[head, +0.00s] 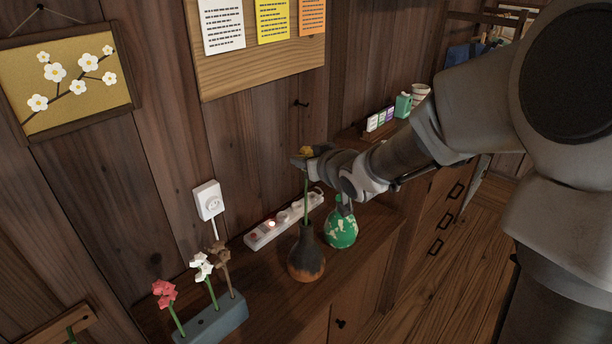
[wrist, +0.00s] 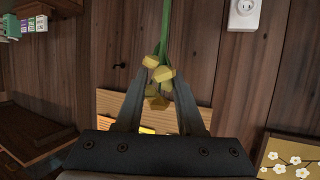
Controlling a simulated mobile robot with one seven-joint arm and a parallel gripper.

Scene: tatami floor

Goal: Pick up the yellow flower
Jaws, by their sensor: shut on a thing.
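The yellow flower (head: 306,151) has a green stem that runs down to the mouth of a dark round vase (head: 306,262). Whether the stem's lower end is inside the neck I cannot tell. My gripper (head: 303,160) is at the flower's head, above the vase. In the wrist view the yellow blooms (wrist: 158,72) lie between the two fingers of my gripper (wrist: 160,82), which are shut on the flower. The stem runs up out of the top of that picture, and the vase does not show there.
A green patterned vase (head: 341,228) stands close right of the dark vase. A power strip (head: 284,220) lies behind on the cabinet. A blue-grey holder (head: 214,322) with red, white and brown flowers stands at front left. A wall socket (head: 208,200) and notice board (head: 262,72) are behind.

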